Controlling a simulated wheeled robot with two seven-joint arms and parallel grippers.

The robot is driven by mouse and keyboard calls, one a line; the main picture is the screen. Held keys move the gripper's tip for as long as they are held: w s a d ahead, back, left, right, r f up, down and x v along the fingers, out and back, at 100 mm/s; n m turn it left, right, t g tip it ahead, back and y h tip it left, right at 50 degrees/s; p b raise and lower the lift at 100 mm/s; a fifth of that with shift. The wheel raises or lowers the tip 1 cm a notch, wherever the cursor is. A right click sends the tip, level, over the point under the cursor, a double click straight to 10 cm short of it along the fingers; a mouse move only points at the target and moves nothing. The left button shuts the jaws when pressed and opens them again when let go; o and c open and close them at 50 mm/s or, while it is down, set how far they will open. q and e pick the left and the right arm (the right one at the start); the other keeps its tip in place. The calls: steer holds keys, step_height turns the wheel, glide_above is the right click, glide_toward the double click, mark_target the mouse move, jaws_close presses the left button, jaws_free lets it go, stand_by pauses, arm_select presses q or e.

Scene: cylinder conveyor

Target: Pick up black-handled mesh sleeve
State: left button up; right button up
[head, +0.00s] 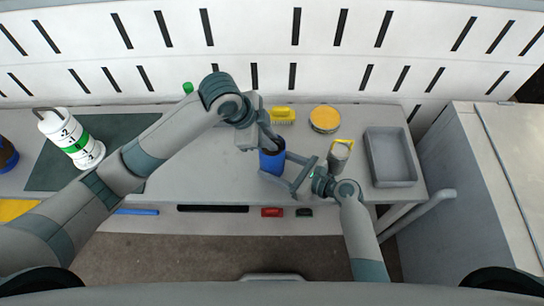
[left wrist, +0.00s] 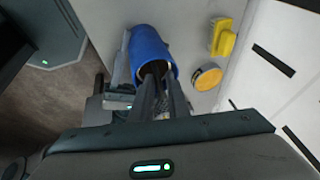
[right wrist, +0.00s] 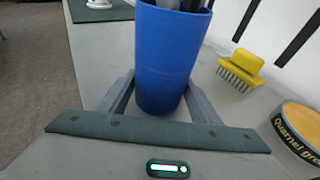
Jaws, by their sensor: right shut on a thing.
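A blue cylinder (head: 272,162) stands upright and open-topped on the grey table; it also shows in the left wrist view (left wrist: 150,52) and the right wrist view (right wrist: 170,55). My right gripper (right wrist: 165,100) is shut around its lower wall, one finger on each side. My left gripper (head: 272,143) reaches down into its mouth from above.
A yellow brush (head: 283,115) and a yellow-topped tin (head: 324,118) stand behind. A grey can (head: 339,156) with a yellow part is close right of my right gripper. A grey tray (head: 392,183) is farther right. A white cylinder with numbers (head: 72,140) stands on a dark mat (head: 115,125).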

arm_select(q)
jaws_close()
steer(key=shift+r, duration=0.15)
stand_by(1.4)
step_height(320, 180, up, 18)
stand_by(0.7)
arm_select(e)
steer(key=o, duration=1.2)
steer(key=shift+o, duration=0.2)
steer(key=v, duration=1.2)
